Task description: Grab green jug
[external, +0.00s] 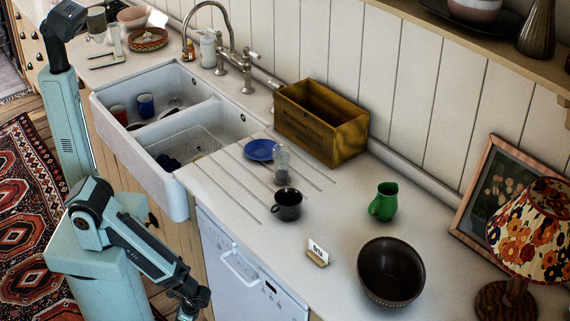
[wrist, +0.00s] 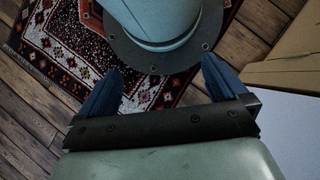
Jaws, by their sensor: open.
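The green jug (external: 384,202) stands upright on the white counter, right of the black mug and behind the dark bowl. My gripper (external: 192,302) is low in front of the counter at the bottom of the external view, well away from the jug. In the wrist view my gripper (wrist: 160,88) points down toward the floor, with its two blue fingers apart and nothing between them. The jug does not show in the wrist view.
A black mug (external: 287,204), a small card on a stand (external: 317,252) and a dark bowl (external: 391,272) stand near the jug. A floral lamp (external: 530,228) and picture frame (external: 512,185) are to the right. A wooden box (external: 322,122) and double sink (external: 170,120) are to the left.

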